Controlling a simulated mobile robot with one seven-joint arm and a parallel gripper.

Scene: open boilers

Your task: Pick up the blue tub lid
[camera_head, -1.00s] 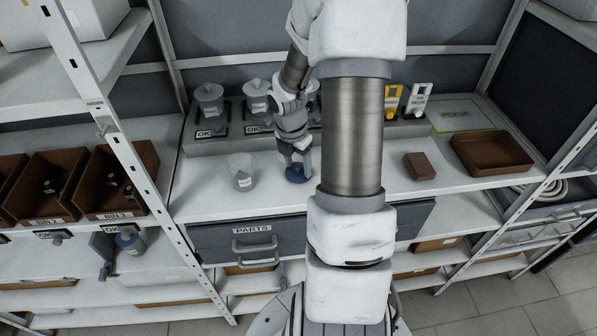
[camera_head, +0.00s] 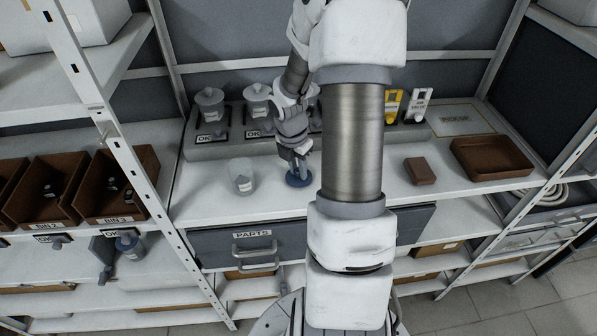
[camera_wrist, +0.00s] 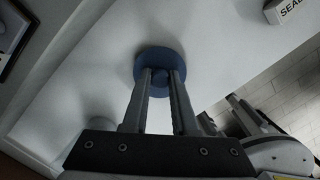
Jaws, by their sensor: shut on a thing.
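The blue tub lid (camera_head: 298,178) is a round, dark blue disc with a small knob, at the front of the white worktop. In the wrist view the lid (camera_wrist: 157,64) lies beyond my fingertips, with its knob between them. My gripper (camera_head: 299,168) is above the lid and shut on it; in the wrist view my gripper (camera_wrist: 161,76) has a finger on each side of the knob. I cannot tell whether the lid is clear of the worktop. A pale, open-looking tub (camera_head: 241,178) stands to the left of the lid.
Lidded grey tubs (camera_head: 209,104) stand on a raised ledge behind, with OK labels. A brown block (camera_head: 420,171) and a brown tray (camera_head: 492,157) are on the right. The PARTS drawer (camera_head: 255,246) is below the worktop. The worktop right of the lid is partly hidden by my arm.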

